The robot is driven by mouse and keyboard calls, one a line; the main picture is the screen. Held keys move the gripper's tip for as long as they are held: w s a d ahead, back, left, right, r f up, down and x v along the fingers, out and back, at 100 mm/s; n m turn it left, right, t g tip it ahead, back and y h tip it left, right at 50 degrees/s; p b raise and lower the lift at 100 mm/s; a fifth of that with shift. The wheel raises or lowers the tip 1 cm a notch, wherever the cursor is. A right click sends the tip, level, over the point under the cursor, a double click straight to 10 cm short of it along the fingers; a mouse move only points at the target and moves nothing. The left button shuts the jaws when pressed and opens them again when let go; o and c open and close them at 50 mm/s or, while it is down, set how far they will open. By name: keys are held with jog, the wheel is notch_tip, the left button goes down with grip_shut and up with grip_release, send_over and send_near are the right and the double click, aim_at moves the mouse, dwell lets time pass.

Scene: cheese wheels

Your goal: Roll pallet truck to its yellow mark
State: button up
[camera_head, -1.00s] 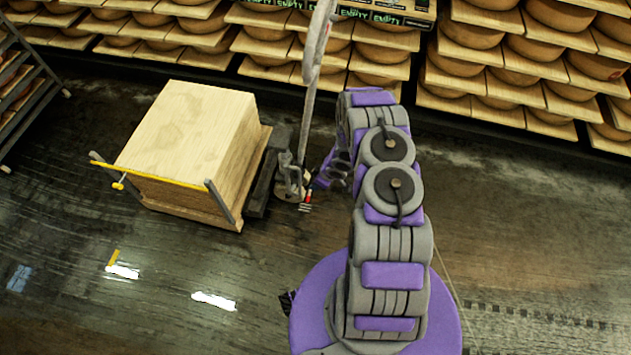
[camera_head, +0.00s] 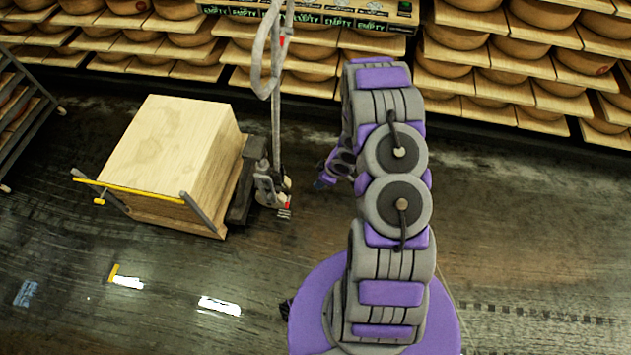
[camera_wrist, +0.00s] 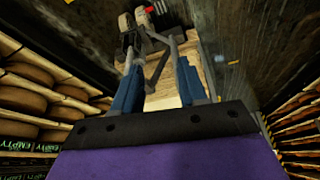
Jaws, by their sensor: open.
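The pallet truck (camera_head: 264,185) stands left of my arm with a large wooden crate (camera_head: 165,150) on it. Its grey handle (camera_head: 276,130) rises steeply, with a loop at the top. A small yellow mark (camera_head: 113,272) shows on the floor in front of the crate, apart from it. My gripper (camera_head: 323,180) is just right of the handle's base, with a visible gap, partly hidden by my arm. In the wrist view its two blue fingers (camera_wrist: 160,88) are spread, with grey truck parts (camera_wrist: 165,48) showing between and beyond them. Contact there cannot be told.
Shelves of cheese wheels (camera_head: 490,60) line the back wall. A dark rack (camera_head: 22,115) stands at the left edge. A yellow bar (camera_head: 145,188) on grey posts runs along the crate's near side. The wet floor (camera_head: 530,240) at right is clear.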

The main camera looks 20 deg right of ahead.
jog(key=r, duration=0.1)
jog(key=m+t+h+b, duration=0.1)
jog(key=m+h+b, duration=0.1)
jog(key=m+b, duration=0.2)
send_near(271, 182)
jog(key=v, duration=0.5)
jog(key=shift+m, duration=0.3)
jog(key=b+x, duration=0.1)
jog(key=x, duration=0.3)
jog(key=b+x, duration=0.1)
jog(key=x, duration=0.2)
jog(key=b+x, duration=0.1)
jog(key=x, duration=0.3)
jog(key=shift+s+a+f, duration=0.1)
jog(key=shift+a+f, duration=0.2)
jog(key=shift+a, duration=0.05)
jog(key=shift+y, duration=0.3)
jog(key=b+x, duration=0.1)
jog(key=x, duration=0.5)
jog(key=shift+d, duration=0.75)
jog(key=c, duration=0.4)
jog(key=shift+a, duration=0.1)
jog(key=shift+c, duration=1.4)
jog(key=shift+a, duration=0.2)
grip_shut()
